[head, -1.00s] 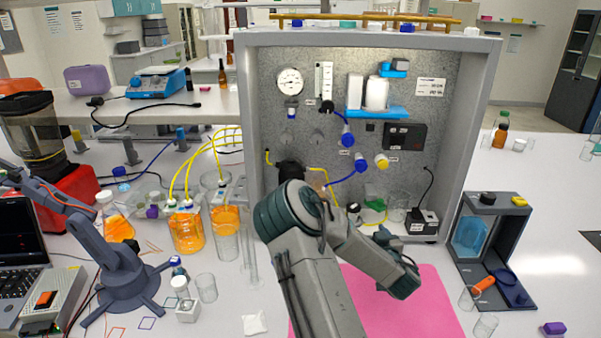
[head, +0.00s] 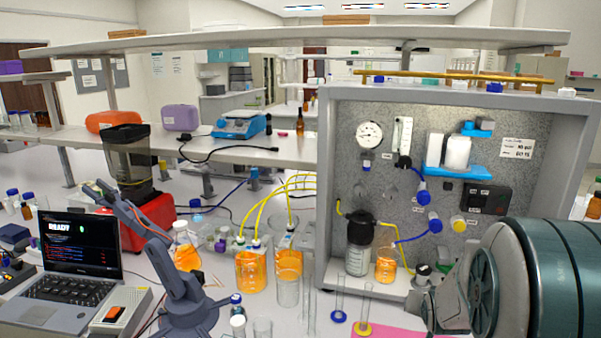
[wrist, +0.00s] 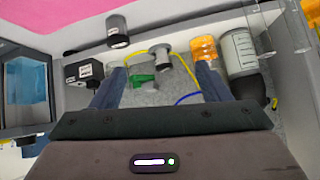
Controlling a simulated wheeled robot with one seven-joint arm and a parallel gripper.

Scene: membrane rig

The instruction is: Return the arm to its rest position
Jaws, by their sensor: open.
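My gripper (wrist: 160,80) shows in the wrist view with its two dark fingers apart and nothing between their tips. Beyond the fingers lies the rig's grey floor with a green piece (wrist: 143,80) and yellow and blue tubing. In the head view my grey-green arm fills the lower right, close to the camera, in front of the grey membrane rig (head: 325,190). The fingertips cannot be made out there.
A black-lidded bottle (head: 358,255) and an orange-filled beaker (head: 386,265) stand on the rig floor. Two glass cylinders stand in front, one with a blue base (head: 339,316). Orange vessels (head: 250,272), a small dark arm (head: 180,290) and a laptop (head: 75,250) stand to the left.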

